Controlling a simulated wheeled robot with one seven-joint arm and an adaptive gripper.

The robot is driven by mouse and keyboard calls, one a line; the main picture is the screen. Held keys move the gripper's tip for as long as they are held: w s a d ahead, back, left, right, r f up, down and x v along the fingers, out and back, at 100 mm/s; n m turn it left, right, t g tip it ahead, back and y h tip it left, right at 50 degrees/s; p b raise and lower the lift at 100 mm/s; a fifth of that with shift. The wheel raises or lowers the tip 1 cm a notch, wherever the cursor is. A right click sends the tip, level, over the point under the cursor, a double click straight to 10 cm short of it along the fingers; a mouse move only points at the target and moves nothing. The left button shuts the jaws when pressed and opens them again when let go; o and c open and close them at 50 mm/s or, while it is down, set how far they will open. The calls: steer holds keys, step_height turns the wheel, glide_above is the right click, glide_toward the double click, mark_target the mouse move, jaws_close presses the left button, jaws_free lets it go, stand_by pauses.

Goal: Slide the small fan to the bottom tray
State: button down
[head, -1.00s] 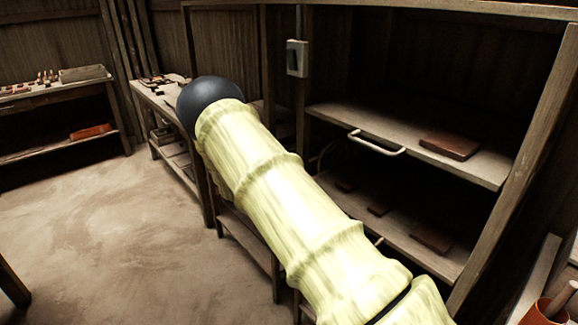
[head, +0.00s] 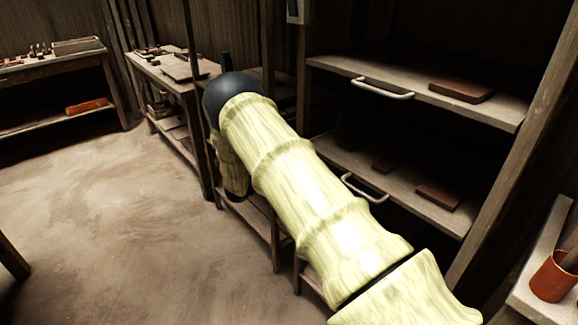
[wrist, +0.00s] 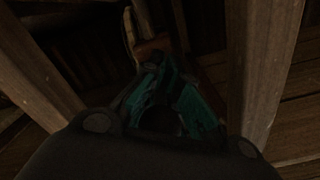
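The bottom tray (head: 352,158) is a wooden pull-out shelf with a pale handle (head: 365,188), in the right-hand rack in the head view. Dark reddish tiles lie on it. I cannot pick out the small fan in either view. My gripper (wrist: 180,95) shows in the dark wrist view as teal fingers between two wooden posts. A reddish-brown piece (wrist: 153,47) lies just beyond the fingers; I cannot tell what it is or whether they touch it. In the head view my arm hides the gripper.
An upper tray (head: 345,66) with a handle and one reddish tile (head: 461,91) sits above. A workbench (head: 160,75) and a side table (head: 40,66) stand at the back left. An orange pot (head: 553,279) is at the lower right. The floor at left is clear.

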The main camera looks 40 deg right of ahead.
steer(key=shift+s+a+f, duration=0.1)
steer(key=shift+a+f, duration=0.05)
steer(key=shift+f, duration=0.2)
